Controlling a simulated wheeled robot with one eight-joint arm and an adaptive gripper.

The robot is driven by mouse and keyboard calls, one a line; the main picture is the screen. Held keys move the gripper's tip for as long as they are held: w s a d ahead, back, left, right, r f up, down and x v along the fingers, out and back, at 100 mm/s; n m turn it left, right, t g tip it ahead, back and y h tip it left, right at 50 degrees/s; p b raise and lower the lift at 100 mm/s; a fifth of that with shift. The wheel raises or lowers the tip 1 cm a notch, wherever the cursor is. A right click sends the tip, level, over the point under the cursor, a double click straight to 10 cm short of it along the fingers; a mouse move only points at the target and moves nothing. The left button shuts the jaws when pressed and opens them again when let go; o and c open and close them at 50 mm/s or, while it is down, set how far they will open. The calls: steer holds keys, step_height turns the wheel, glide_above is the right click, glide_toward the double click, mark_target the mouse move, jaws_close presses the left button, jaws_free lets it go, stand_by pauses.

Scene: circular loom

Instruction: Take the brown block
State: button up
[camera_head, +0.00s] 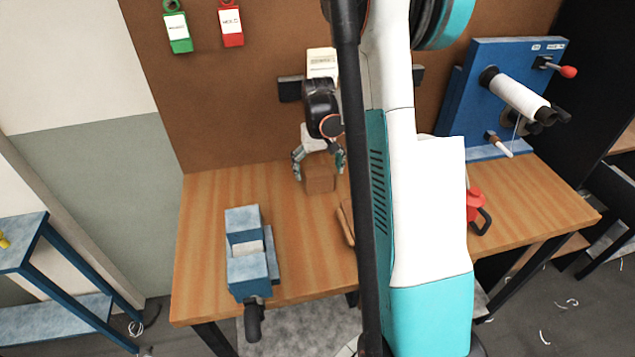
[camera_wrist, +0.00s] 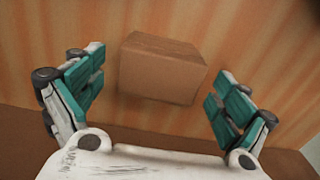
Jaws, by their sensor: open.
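The brown block (camera_head: 320,178) sits on the wooden workbench (camera_head: 205,235), near its back edge by the brown board. My gripper (camera_head: 319,163) is open, with one finger to the left of the block and one to the right in the head view. In the wrist view the block (camera_wrist: 160,70) lies ahead of and between the two spread fingertips of my gripper (camera_wrist: 152,82). Gaps show between the block and both fingers, more clearly on the left. Part of the block's top is hidden by the gripper in the head view.
A blue vise (camera_head: 245,268) stands on the bench's left front. Another brown wooden piece (camera_head: 346,222) is partly hidden behind my arm. A red object (camera_head: 474,205) stands to the right. A blue panel with a white roll (camera_head: 518,95) is at the back right.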

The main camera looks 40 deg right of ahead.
mark_target(318, 170)
steer(key=shift+f, duration=0.4)
steer(key=c, duration=1.5)
steer(key=shift+r, duration=0.15)
step_height(318, 170, up, 20)
steer(key=p, duration=0.4)
